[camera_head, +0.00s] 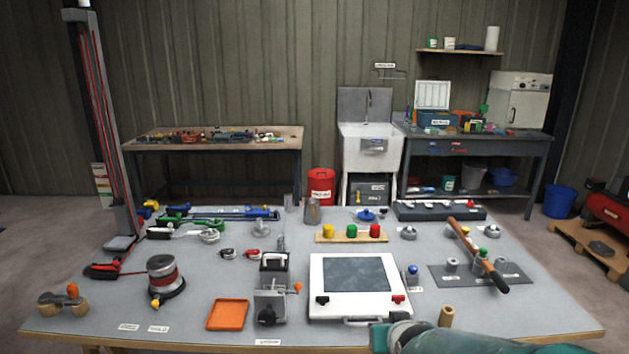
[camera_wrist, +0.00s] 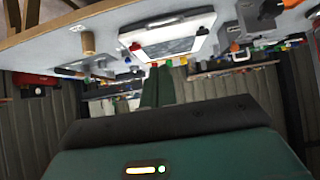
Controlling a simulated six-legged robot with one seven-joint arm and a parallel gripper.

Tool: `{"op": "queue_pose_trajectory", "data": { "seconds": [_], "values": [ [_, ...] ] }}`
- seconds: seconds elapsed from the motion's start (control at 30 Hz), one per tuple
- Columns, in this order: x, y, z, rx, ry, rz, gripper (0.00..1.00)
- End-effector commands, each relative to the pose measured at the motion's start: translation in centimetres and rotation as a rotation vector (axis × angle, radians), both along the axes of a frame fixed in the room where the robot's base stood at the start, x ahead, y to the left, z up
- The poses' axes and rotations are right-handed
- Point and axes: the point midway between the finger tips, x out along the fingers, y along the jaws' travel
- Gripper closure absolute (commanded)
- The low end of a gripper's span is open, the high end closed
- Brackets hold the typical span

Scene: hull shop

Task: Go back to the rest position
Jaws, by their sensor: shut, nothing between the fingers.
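My gripper (camera_wrist: 158,76) shows in the wrist view as narrow green fingers beyond a dark band and my teal wrist housing. The fingers are together with nothing between them. The wrist picture is upside down, with the workbench (camera_wrist: 60,45) along its top. In the head view, a teal end part of my arm lies low at the front edge of the workbench (camera_head: 200,270), right of centre. It is near a small tan cylinder (camera_head: 446,316) and below the white framed panel (camera_head: 316,275). I cannot make out the fingers in the head view.
An orange tray (camera_head: 228,314), a metal fixture (camera_head: 270,305) and a red-banded round device (camera_head: 163,276) stand on the workbench. Behind are a sink (camera_head: 371,140) and another table (camera_head: 285,135).

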Motion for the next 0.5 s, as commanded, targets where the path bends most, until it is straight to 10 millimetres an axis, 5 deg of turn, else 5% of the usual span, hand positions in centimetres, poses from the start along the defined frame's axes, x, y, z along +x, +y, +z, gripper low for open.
{"op": "queue_pose_trajectory", "data": {
  "seconds": [0.2,0.5],
  "values": [
    [-6.5,0.0,4.6,0.001,0.134,-0.002,1.0],
    [-16.8,-0.1,8.3,0.001,0.32,-0.003,1.0]
  ]
}}
